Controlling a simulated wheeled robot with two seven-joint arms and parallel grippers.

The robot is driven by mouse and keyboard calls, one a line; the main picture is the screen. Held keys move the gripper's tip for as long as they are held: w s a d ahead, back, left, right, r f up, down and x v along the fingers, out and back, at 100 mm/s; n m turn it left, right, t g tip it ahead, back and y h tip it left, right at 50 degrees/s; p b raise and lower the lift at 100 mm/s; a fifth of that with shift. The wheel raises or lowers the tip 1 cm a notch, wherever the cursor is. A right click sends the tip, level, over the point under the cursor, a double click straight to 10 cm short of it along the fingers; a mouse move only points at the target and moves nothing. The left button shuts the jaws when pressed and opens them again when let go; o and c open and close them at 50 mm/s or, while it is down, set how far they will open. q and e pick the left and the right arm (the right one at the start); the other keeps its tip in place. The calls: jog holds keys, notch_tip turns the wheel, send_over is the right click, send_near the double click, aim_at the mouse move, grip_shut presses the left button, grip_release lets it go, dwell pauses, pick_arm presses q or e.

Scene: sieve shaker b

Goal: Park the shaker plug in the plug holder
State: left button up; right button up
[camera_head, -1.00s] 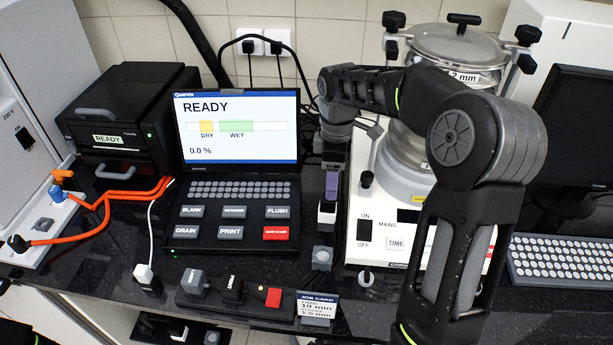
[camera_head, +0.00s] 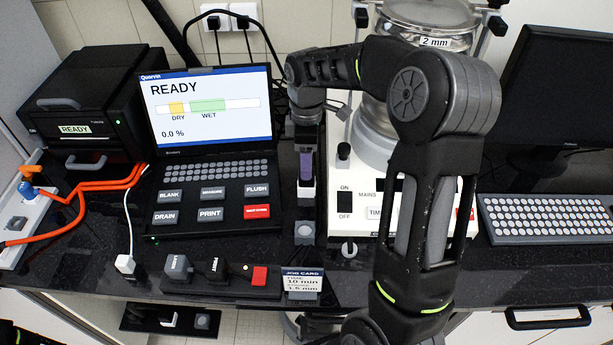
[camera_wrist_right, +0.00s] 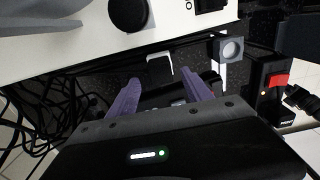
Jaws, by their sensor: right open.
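A small plug with a white top and dark body (camera_head: 306,193) stands on the bench strip between the console and the shaker; I take it to be the shaker plug. It also shows in the right wrist view (camera_wrist_right: 160,69). My right gripper (camera_head: 306,172) points down just above it, with purple fingers. In the wrist view the open gripper (camera_wrist_right: 162,82) has the plug ahead of and between its fingertips; I cannot tell whether they touch. A grey block with a round recess (camera_head: 305,232), likely the plug holder, sits nearer the front edge and in the wrist view (camera_wrist_right: 229,49). My left gripper is out of view.
The shaker base (camera_head: 363,215) stands close on the right, the console (camera_head: 212,205) on the left. Another white plug (camera_head: 125,264) stands left.

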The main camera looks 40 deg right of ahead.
jog(key=shift+f+b, duration=1.45)
jog(key=shift+f, duration=1.2)
grip_shut()
jog(key=shift+r, duration=0.15)
jog(key=shift+r+p, duration=1.2)
jog(key=shift+r, duration=1.7)
jog(key=shift+r, duration=0.15)
jog(key=shift+r, duration=1.35)
